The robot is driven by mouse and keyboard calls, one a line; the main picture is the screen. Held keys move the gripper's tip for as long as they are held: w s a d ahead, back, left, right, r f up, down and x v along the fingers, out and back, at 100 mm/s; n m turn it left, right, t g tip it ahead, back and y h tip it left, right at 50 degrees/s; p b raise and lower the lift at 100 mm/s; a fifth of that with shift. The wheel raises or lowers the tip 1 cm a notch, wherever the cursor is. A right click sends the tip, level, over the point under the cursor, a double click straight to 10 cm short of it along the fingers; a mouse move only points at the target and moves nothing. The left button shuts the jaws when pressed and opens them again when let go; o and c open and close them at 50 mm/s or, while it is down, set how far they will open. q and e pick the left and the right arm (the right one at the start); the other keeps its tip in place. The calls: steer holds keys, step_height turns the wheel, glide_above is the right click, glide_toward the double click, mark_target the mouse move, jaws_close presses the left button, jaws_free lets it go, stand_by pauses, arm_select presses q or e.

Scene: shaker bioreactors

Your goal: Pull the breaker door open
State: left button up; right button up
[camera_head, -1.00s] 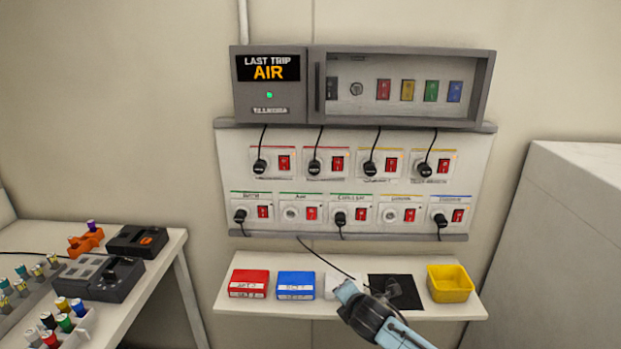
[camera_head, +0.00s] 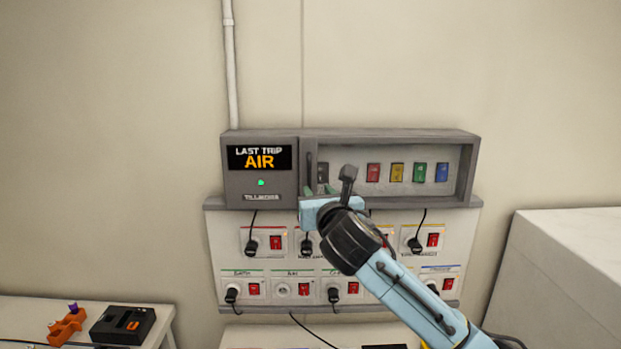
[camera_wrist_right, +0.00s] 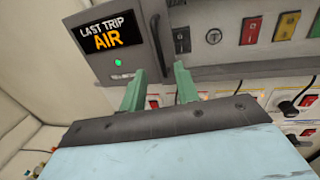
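The breaker door (camera_head: 420,203) is a grey-framed clear panel on the right part of the wall box. It looks closed, with colored switches behind it. Its dark vertical handle (camera_head: 308,170) is at the door's left edge and also shows in the right wrist view (camera_wrist_right: 156,40). My right gripper (camera_head: 320,191) is at the handle's lower end, partly covered by its own wrist. In the right wrist view its two green fingers (camera_wrist_right: 160,83) are apart, with the handle's lower end near the gap between the tips. Contact cannot be told. My left gripper is not in view.
The box's display (camera_head: 260,158) reads "LAST TRIP AIR". Below is a socket panel (camera_head: 212,225) with red switches and black plugs on cords. A side table (camera_head: 25,306) is at lower left and a large pale block (camera_head: 570,270) at right.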

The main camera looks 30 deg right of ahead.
mark_target(310, 180)
steer(key=p+x, duration=0.1)
steer(key=x, duration=0.7)
steer(key=shift+f, duration=0.1)
jaws_close()
